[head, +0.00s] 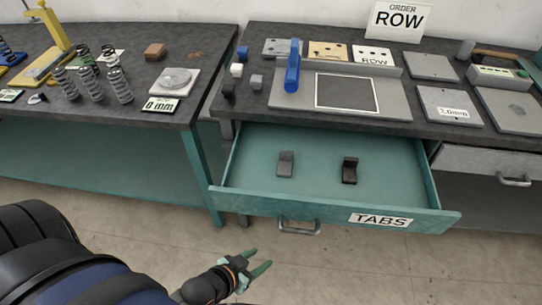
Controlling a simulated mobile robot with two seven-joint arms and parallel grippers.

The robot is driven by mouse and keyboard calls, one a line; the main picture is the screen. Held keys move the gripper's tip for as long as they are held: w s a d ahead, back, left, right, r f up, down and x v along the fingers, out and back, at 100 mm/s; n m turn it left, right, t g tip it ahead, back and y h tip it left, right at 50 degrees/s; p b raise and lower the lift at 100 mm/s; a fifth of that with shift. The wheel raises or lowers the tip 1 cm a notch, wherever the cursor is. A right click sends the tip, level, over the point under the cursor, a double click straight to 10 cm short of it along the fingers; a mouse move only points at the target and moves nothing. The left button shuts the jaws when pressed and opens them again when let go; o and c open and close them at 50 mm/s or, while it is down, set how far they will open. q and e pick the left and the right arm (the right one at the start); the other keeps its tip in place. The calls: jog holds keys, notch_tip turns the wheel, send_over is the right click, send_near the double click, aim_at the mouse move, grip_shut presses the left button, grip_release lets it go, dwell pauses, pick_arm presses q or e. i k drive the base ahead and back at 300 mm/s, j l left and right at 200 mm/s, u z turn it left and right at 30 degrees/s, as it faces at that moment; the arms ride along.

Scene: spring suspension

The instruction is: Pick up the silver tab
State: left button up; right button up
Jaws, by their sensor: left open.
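Two small L-shaped tabs lie apart in an open teal drawer (250,180) labelled TABS. The left one is grey, and I take it as the silver tab (286,165). The right one is a dark, nearly black tab (350,171). My left gripper (262,262) is low in front of the drawer, below its handle and to the left. Its green fingers are spread and empty, clear of the drawer. My right gripper is not in view.
The drawer front with its handle (299,227) stands between my left gripper and the tabs. Above the drawer, the bench carries a grey fixture plate (390,105) with a blue handle (292,66). Small blocks sit at its left. Another bench (140,115) with springs stands at left.

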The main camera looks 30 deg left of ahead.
aim_at(286, 157)
jog(key=j, duration=1.75)
jog(key=i, duration=0.05)
